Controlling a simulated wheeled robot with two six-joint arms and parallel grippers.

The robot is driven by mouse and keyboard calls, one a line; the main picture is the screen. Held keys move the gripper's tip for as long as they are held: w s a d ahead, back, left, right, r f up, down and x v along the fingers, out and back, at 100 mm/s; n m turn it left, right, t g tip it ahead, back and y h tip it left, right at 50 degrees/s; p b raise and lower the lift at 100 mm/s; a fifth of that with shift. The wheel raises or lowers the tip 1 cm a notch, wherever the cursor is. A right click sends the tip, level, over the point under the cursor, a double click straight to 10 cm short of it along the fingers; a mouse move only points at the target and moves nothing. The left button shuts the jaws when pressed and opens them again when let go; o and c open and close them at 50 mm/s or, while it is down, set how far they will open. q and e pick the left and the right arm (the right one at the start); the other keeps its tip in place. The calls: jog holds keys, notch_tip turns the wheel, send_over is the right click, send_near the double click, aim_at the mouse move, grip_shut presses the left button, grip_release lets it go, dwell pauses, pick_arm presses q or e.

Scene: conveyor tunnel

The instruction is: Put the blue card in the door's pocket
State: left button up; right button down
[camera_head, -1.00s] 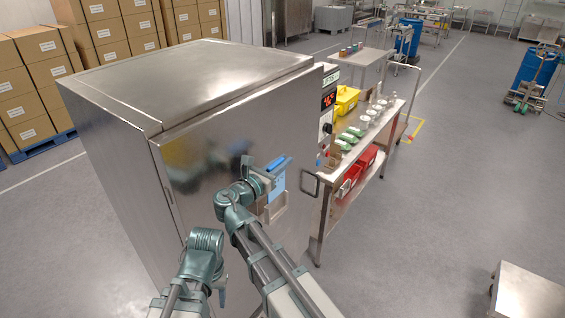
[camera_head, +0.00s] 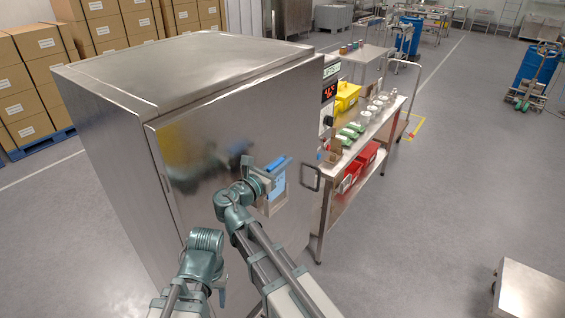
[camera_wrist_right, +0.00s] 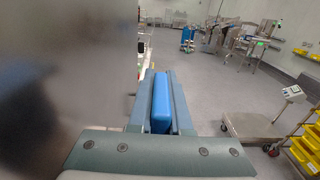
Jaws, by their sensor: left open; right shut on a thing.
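The blue card (camera_head: 278,184) is upright in front of the steel cabinet door (camera_head: 225,120), just under my right gripper (camera_head: 277,165). My right gripper is shut on its upper part. In the right wrist view the card (camera_wrist_right: 161,100) sits between the two fingers. The door's pocket (camera_head: 270,208) is a pale holder on the door, directly below the card. The card's lower edge meets the pocket's top in the picture; I cannot tell how far it is inside. My left gripper (camera_head: 221,297) is low and left of the pocket, mostly hidden by its wrist, open and apart from the card.
A steel trolley (camera_head: 333,200) with a yellow bin, red bins and jars stands beside the cabinet. The floor between is clear.

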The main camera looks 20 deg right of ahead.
jog(key=b, duration=0.4)
send_over(283, 191)
jog(key=shift+w+f, duration=0.1)
jog(key=shift+f, duration=2.3)
jog(key=shift+r, duration=0.2)
pick_arm(q)
notch_tip(283, 191, down, 4)
jog(key=shift+f, duration=0.2)
pick_arm(e)
jog(key=c, duration=0.8)
grip_release()
jog(key=shift+o, duration=0.2)
